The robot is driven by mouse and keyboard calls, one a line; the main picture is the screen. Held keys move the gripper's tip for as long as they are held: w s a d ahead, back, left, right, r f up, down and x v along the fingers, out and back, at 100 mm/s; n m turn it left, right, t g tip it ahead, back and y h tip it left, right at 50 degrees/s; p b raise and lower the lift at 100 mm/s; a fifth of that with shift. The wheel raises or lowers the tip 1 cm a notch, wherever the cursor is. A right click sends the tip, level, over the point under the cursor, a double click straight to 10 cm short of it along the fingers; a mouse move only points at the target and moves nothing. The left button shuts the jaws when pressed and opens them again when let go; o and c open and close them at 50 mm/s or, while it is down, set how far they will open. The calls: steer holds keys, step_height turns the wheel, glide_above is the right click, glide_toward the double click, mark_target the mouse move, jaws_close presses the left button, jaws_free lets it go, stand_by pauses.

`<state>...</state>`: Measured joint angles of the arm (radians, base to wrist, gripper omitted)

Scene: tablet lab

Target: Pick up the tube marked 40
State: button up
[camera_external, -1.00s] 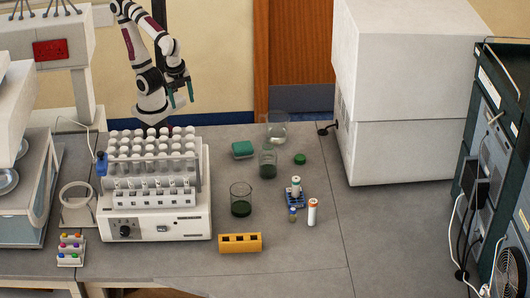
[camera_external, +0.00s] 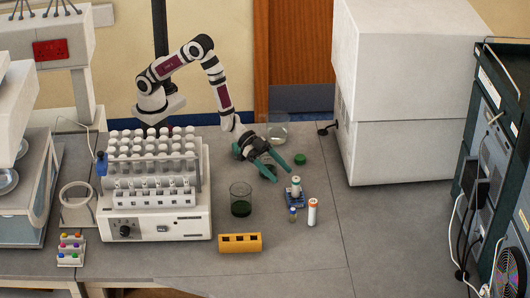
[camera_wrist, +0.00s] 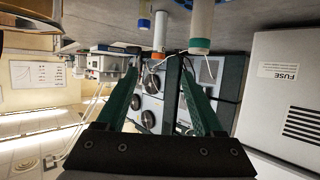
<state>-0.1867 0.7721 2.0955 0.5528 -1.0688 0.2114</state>
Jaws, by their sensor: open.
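Several tubes stand on the bench in front of my gripper (camera_external: 280,173). A white tube with an orange end (camera_external: 312,213) stands upright on its own; it also shows in the wrist view (camera_wrist: 159,35). No number is legible on any tube. My gripper is open and empty, its green fingers pointing toward the tubes, apart from them, in the wrist view (camera_wrist: 158,78).
A beaker of dark green liquid (camera_external: 241,205) and an orange block rack (camera_external: 240,243) stand left of the tubes. A green lid (camera_external: 299,159) and a clear beaker (camera_external: 277,130) are behind. A large white rack machine (camera_external: 155,222) fills the left. The bench's front right is clear.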

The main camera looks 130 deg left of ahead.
mark_target(312, 213)
steer(key=x, duration=1.5)
steer(key=shift+s+d, duration=0.1)
steer(key=shift+d, duration=0.05)
jaws_close()
